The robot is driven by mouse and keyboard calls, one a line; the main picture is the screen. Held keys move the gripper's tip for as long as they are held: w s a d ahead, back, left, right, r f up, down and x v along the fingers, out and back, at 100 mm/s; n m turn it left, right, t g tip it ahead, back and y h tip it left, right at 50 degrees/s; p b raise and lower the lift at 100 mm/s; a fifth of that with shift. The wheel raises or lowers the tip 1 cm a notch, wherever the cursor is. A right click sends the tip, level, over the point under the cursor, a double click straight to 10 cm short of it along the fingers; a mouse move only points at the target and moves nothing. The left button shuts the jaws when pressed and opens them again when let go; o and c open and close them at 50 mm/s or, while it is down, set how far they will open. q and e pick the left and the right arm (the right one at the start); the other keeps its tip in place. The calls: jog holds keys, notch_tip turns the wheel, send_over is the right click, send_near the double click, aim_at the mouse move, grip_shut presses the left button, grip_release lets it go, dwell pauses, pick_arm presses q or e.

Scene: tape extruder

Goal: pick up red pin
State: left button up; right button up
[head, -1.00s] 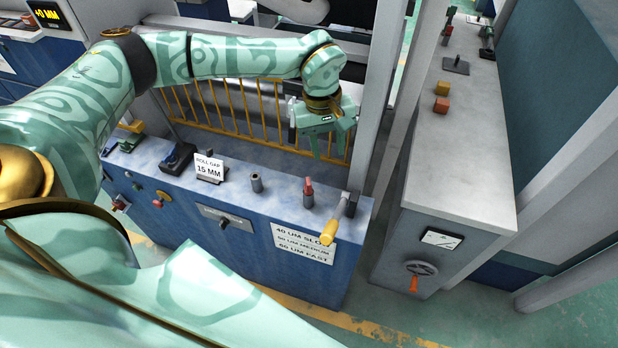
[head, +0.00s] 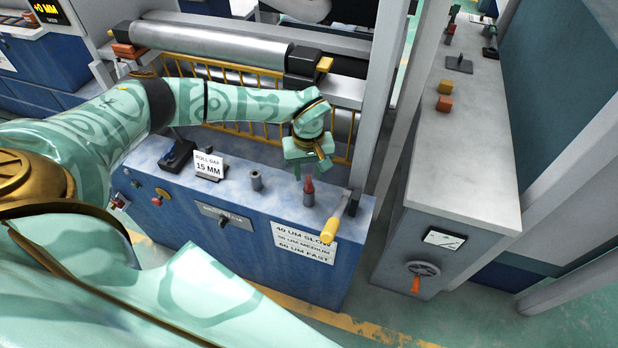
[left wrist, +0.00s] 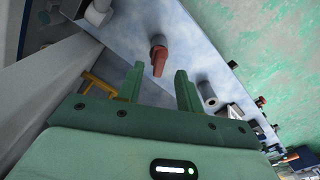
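The red pin (head: 309,187) stands upright in a grey holder (head: 308,200) on top of the blue console (head: 235,188). My left gripper (head: 309,175) is above the pin, pointing down, its fingers close to the pin's top. In the left wrist view the gripper (left wrist: 159,74) is open, and the red pin (left wrist: 159,58) shows just beyond the fingertips, in line with the gap. The fingers do not appear to hold it. My right gripper is not in view.
A second grey holder (head: 256,181) stands left of the pin. A yellow-handled crank (head: 331,229) is close to its right. A "ROLL GAP 15 MM" sign (head: 208,167) stands further left. Yellow bars (head: 232,128) and a grey post (head: 382,100) rise behind.

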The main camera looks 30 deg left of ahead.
pick_arm(q)
jog(key=shift+f, duration=0.85)
grip_shut()
jog(key=shift+r, duration=0.1)
